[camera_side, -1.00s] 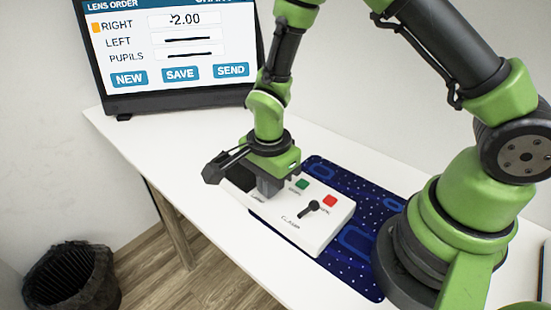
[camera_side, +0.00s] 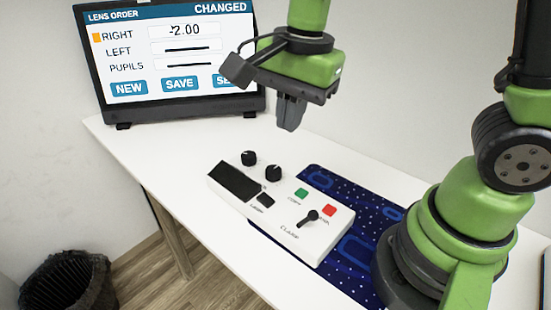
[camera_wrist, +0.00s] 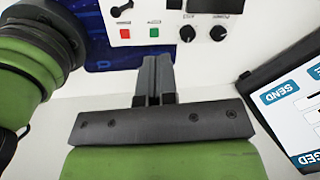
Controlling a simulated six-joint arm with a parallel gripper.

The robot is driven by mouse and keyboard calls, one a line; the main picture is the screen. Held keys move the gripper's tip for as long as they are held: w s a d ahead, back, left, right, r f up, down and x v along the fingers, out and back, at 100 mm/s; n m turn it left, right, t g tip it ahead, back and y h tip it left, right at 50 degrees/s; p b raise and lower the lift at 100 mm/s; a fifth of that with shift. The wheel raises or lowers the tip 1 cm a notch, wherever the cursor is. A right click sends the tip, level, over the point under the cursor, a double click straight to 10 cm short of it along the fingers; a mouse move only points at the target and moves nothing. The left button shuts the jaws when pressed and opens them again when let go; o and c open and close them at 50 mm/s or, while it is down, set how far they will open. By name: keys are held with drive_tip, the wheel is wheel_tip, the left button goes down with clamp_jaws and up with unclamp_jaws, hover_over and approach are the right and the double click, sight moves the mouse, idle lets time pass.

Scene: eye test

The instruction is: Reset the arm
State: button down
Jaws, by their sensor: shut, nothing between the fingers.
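My gripper (camera_side: 290,113) is shut and empty, with its fingers pointing down in the air above the table, behind the white control box. In the wrist view my gripper (camera_wrist: 155,72) shows its two fingers together with nothing between them. The white control box (camera_side: 320,238) lies partly on a dark blue mat. It has two black knobs, a dark display, a green button, a red button and a black lever. Part of the box (camera_wrist: 155,14) shows at the top of the wrist view. My gripper is apart from it.
A monitor (camera_side: 112,109) at the back left shows a lens order with "CHANGED" and RIGHT at -2.00. The dark blue patterned mat (camera_side: 385,215) lies under the box, near my base. A dark bin (camera_side: 65,285) stands on the floor at left. The white table (camera_side: 165,155) is clear between monitor and box.

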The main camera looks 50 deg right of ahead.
drive_tip(key=s+d+r+n+t, duration=0.2)
drive_tip(key=s+r+n+t, duration=0.1)
drive_tip(key=s+r+n, duration=0.1)
drive_tip(key=s+d+r+n+t+y, duration=0.1)
drive_tip(key=s+r+n+t, duration=0.2)
drive_tip(key=s+r+n, duration=0.2)
drive_tip(key=shift+s+d+n, duration=0.35)
drive_tip(key=shift+s+n, duration=0.25)
drive_tip(key=shift+n, duration=0.8)
